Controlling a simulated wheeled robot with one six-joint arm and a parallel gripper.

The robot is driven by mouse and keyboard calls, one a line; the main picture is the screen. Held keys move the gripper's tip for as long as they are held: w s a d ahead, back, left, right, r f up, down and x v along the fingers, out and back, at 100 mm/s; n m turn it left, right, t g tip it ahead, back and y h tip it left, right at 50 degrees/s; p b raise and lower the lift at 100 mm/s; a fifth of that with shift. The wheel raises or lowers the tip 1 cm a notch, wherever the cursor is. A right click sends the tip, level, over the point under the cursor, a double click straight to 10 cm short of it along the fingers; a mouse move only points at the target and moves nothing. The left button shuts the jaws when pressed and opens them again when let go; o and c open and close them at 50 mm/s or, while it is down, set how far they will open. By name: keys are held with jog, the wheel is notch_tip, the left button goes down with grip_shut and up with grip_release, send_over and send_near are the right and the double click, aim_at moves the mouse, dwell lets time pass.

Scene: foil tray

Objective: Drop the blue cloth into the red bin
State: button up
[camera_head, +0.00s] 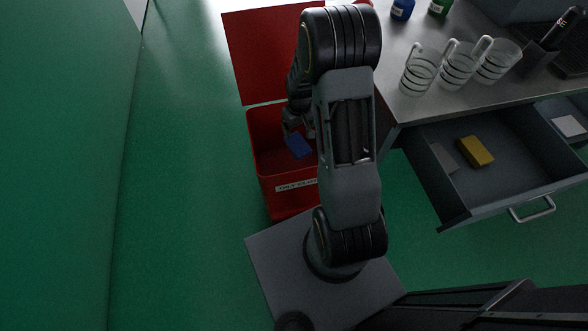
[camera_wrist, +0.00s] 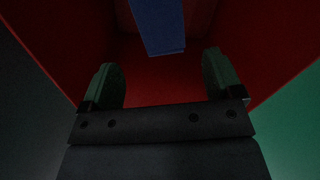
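The red bin (camera_head: 285,203) stands on the green floor with its top open and a pale label on its near side. My gripper (camera_head: 299,128) is over the bin's mouth. In the wrist view my gripper (camera_wrist: 160,66) has its two fingers wide apart with nothing pinched between them. The blue cloth (camera_head: 299,147) is just below the fingers, within the bin's outline. In the wrist view the cloth (camera_wrist: 158,25) lies beyond the fingertips, between the red walls of the bin (camera_wrist: 65,38). I cannot tell whether it is resting or falling.
A red panel (camera_head: 258,55) is behind the bin. To the right is a metal bench (camera_head: 415,107) with several clear mugs (camera_head: 458,65) and small bottles. Its open drawer (camera_head: 455,205) holds a yellow block (camera_head: 475,151). Green floor (camera_head: 190,180) is clear left of the bin.

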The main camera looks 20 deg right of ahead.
jog(key=shift+o, duration=1.1)
notch_tip(320, 180, up, 14)
jog(key=p, duration=0.2)
jog(key=shift+f, duration=0.1)
jog(key=s+a+r+t+p, duration=0.1)
jog(key=s+a+r+p, duration=0.2)
jog(key=r, duration=0.5)
jog(key=s+a+r+t+p, duration=0.1)
jog(key=s+a+r+p, duration=0.2)
jog(key=s+r+p, duration=0.3)
jog(key=s+a+r+t+p, duration=0.1)
jog(key=s+a+r+p, duration=0.3)
jog(key=r, duration=0.6)
jog(key=s+p, duration=0.1)
jog(key=s, duration=0.1)
jog(key=shift+s+r+m+t, duration=0.2)
jog(key=shift+s+m+t, duration=0.1)
jog(key=shift+s, duration=0.1)
